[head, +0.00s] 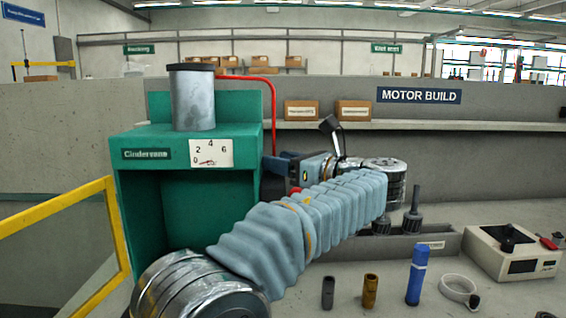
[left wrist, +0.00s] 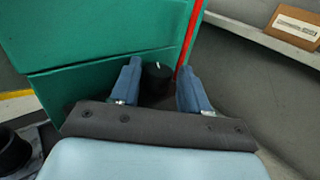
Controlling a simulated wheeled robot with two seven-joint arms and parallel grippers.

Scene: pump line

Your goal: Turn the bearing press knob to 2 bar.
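The green bearing press (head: 135,190) stands at left centre in the head view. Its white gauge (head: 211,153) is marked 0, 2, 4, 6, and the red needle lies near 0. The black knob (left wrist: 157,74) with a white mark shows in the left wrist view, on the green press. My left gripper (left wrist: 159,88) is open, its two blue fingers on either side of the knob with gaps visible. In the head view my left gripper (head: 277,164) is at the press's right side, and the knob is hidden there. My right gripper is not in view.
A red pipe (head: 272,110) runs down beside the press. A yellow rail (head: 60,207) is at left. A grey tray (head: 432,242), a blue cylinder (head: 416,275), a ring clamp (head: 459,289) and a cream box (head: 513,252) stand on the bench at right.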

